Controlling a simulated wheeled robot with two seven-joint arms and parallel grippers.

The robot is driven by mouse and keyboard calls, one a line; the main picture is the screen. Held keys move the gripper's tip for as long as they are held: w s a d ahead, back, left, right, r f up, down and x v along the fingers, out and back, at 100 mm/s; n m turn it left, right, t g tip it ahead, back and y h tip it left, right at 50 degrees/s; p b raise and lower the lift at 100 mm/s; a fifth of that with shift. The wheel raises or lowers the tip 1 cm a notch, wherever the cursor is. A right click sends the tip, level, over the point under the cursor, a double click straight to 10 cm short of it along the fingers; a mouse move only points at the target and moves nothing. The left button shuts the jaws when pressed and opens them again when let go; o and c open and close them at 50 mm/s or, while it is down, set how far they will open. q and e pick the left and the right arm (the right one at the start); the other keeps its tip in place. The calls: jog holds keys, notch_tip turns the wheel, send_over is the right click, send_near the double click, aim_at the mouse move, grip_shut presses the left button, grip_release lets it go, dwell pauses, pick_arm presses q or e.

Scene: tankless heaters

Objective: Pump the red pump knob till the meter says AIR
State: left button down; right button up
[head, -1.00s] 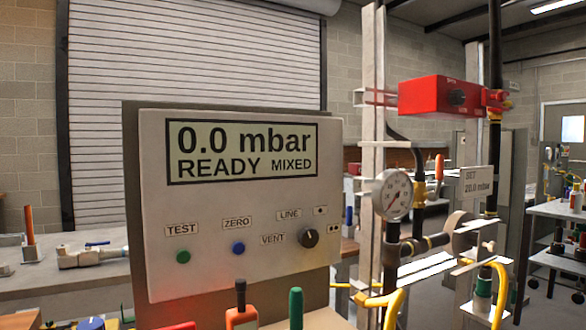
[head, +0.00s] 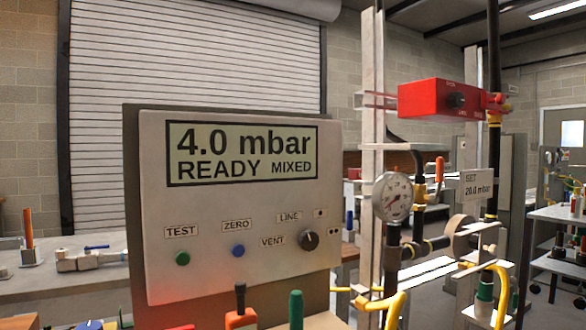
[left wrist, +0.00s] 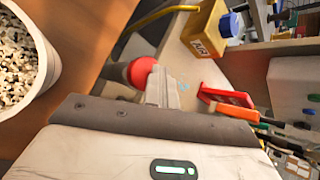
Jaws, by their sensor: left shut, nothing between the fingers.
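The meter (head: 240,210) reads "4.0 mbar READY MIXED" in the head view. It has a green TEST button, a blue ZERO button and a dark knob between LINE and VENT. The round red pump knob (left wrist: 143,71) shows in the left wrist view, partly hidden behind my left gripper (left wrist: 164,87). The fingers are shut with nothing between them and lie right beside or over the knob; I cannot tell whether they touch it. The pump's body is mostly hidden. My right gripper is in neither view.
A white bucket of speckled grains (left wrist: 22,65) stands at the left of the left wrist view. A yellow block with a blue cap (left wrist: 207,35) and a red tray-like object (left wrist: 228,98) lie beyond the fingers. A round gauge (head: 393,197) and pipework stand right of the meter.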

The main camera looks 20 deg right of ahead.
pick_arm(q)
jog(key=shift+r, duration=0.45)
jog(key=shift+r+p, duration=0.1)
jog(key=shift+p, duration=0.2)
notch_tip(320, 180, up, 6)
jog(key=p, duration=0.3)
jog(key=shift+p, duration=0.35)
